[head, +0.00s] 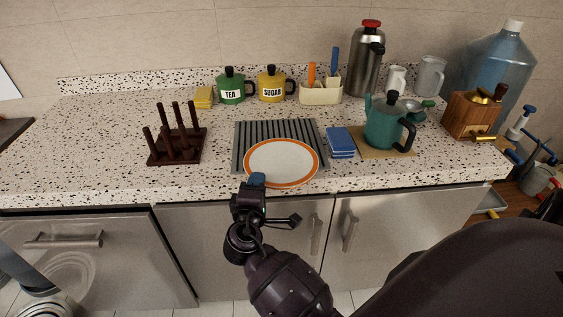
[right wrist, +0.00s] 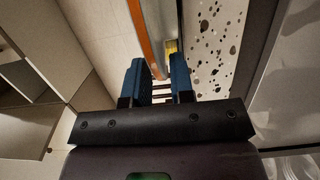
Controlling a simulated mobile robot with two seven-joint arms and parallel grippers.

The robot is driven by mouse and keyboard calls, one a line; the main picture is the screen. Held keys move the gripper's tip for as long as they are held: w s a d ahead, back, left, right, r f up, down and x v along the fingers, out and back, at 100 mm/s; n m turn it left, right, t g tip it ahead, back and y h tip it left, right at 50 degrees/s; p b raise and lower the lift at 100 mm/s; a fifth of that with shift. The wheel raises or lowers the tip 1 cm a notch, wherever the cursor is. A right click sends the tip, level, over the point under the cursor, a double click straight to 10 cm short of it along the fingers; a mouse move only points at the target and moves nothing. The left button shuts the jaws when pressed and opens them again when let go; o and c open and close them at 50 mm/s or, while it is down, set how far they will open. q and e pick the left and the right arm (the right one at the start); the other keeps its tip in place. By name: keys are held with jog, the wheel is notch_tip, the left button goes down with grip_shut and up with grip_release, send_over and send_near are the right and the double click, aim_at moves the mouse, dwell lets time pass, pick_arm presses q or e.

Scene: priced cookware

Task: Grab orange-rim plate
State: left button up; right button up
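The white plate with an orange rim (head: 282,161) lies on a grey ribbed drying mat (head: 240,134), its near edge close to the counter's front edge. My right gripper (head: 257,180) is at the plate's near left rim, its blue fingertips overlapping the rim in the head view. In the right wrist view the two blue fingers (right wrist: 157,84) stand apart with a gap between them. My left gripper is not in view.
A dark peg rack (head: 178,150) stands left of the mat. Blue sponges (head: 341,142) and a green kettle (head: 384,128) are to the right. Green and yellow canisters (head: 231,88) and a utensil holder (head: 321,94) stand behind. The counter's left part is clear.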

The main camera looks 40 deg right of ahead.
jog(key=shift+x, duration=0.85)
grip_shut()
jog(key=shift+r, duration=0.1)
